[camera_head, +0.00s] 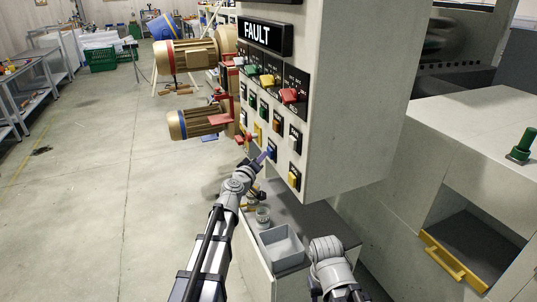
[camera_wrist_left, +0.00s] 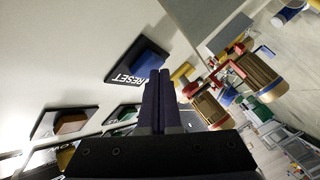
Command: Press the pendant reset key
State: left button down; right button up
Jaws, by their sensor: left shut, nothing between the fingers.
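The pendant's reset key (camera_wrist_left: 146,58) is a blue key on a dark plate with a white RESET label in the left wrist view. It sits low on the pale panel; in the head view a blue key (camera_head: 272,150) shows at my left gripper's tip. My left gripper (camera_head: 261,159) is shut and empty, its dark fingers (camera_wrist_left: 157,74) pressed together and pointing at the panel. The tips are just beside the reset key in the left wrist view; I cannot tell whether they touch it. My right arm shows low in the head view, but its fingers do not.
A grey tray (camera_head: 281,247) lies on the shelf below. Gold motors (camera_head: 186,56) stand left of the panel. Open floor lies further left.

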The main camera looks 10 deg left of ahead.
pick_arm(q)
jog(key=shift+w+d, duration=0.15)
jog(key=shift+d, duration=0.1)
jog(key=shift+a, duration=0.1)
dwell(0.5)
jog(key=shift+s+a, duration=0.5)
jog(key=shift+a, duration=0.1)
jog(key=shift+a, duration=0.1)
jog(key=s+a, duration=0.1)
jog(key=a, duration=0.1)
jog(key=s+a, duration=0.1)
jog(key=a, duration=0.1)
jog(key=shift+s, duration=0.4)
dwell(0.4)
